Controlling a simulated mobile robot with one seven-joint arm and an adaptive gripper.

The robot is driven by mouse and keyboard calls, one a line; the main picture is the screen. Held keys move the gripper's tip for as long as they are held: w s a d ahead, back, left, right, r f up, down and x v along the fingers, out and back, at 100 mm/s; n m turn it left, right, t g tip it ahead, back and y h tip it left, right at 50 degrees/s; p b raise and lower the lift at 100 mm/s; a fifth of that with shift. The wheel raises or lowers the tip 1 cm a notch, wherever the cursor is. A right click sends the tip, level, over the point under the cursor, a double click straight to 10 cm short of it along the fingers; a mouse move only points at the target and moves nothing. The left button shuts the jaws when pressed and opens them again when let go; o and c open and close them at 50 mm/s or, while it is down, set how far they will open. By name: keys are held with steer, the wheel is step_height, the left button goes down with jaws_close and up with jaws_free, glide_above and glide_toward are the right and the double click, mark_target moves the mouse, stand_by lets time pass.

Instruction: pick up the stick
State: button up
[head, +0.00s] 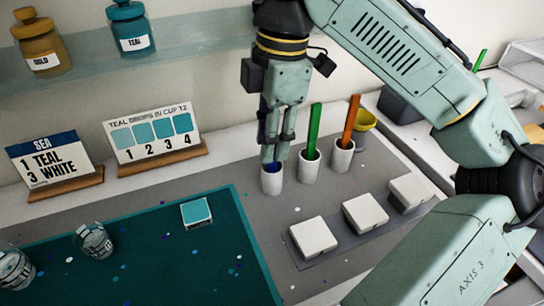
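Three white cups stand in a row, each with a coloured stick. A green stick (314,126) and an orange stick (351,120) stand upright in the middle cup (309,167) and the right cup (342,157). My gripper (275,155) points down right above the left cup (271,182). A dark blue stick (272,166) shows at its fingertips, mostly hidden by the fingers. The fingers are close together at this stick, but I cannot tell whether they are shut on it.
Three white blocks (313,238) lie on a grey strip in front of the cups. Clear cups (95,240) and a teal tile (196,212) are on the teal mat (190,260). Two cards (155,136) stand behind. A yellow bowl (364,121) is behind the right cup. A glass shelf (190,45) holds jars.

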jaws_close()
steer(key=shift+r, duration=0.1)
stand_by(0.3)
